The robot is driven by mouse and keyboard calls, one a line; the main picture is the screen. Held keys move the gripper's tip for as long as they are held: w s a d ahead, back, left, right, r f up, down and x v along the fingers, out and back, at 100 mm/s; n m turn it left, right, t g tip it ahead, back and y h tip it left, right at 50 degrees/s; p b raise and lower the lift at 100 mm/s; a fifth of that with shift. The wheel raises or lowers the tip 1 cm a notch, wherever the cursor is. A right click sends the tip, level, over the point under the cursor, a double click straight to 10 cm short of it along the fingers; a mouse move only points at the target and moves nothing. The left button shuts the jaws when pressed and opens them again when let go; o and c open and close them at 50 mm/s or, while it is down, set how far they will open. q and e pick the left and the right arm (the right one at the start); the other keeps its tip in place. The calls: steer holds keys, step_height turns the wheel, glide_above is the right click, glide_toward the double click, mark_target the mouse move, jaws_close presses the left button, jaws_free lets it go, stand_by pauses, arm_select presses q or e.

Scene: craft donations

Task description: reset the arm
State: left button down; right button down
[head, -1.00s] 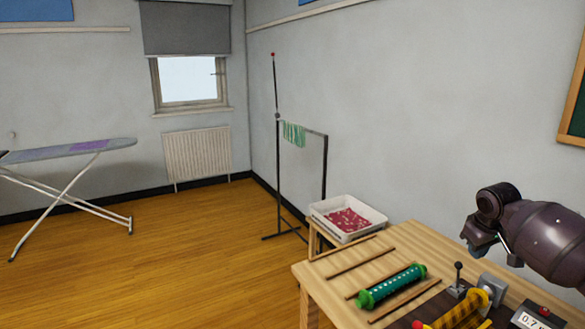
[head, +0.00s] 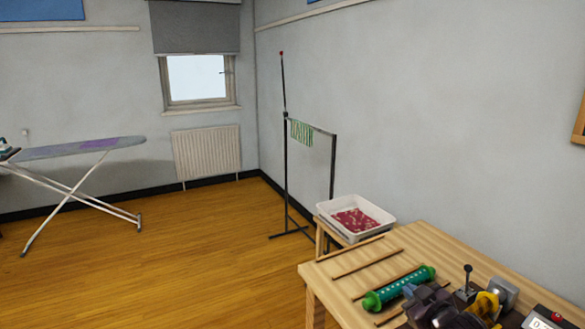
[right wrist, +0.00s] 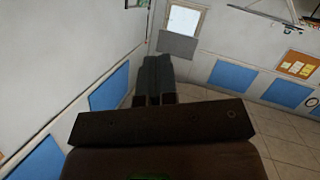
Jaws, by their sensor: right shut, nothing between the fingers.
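My right gripper (right wrist: 153,75) shows in the right wrist view with its two dark fingers together and nothing between them. It points out into the room, towards a corner with a window, and touches nothing there. In the head view the dark end of my right arm (head: 436,306) is low at the right, in front of the wooden table's things. It hides part of the table top and part of the yellow roller. My left gripper is in neither view.
The wooden table (head: 437,250) bears thin sticks, a green roller (head: 400,288), a yellow roller (head: 487,305) and a lever (head: 467,278). A white tray (head: 378,228) stands behind it, near a black rack (head: 334,170). An ironing board (head: 60,152) stands left. The floor between is clear.

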steer(key=s+f+m+g+h, duration=0.1)
steer(key=s+f+m, duration=0.1)
steer(key=s+f, duration=0.4)
steer(key=s+f+m+g+h, duration=0.1)
steer(key=s+f, duration=0.5)
steer(key=s, duration=0.7)
steer(key=s+f+m+h, duration=0.1)
steer(key=s+f+m, duration=0.1)
steer(key=s+f, duration=0.4)
steer(key=s, duration=0.4)
steer(key=shift+s+m+g, duration=0.25)
steer(key=shift+m+g, duration=0.05)
steer(key=shift+g, duration=0.1)
steer(key=shift+d, duration=0.1)
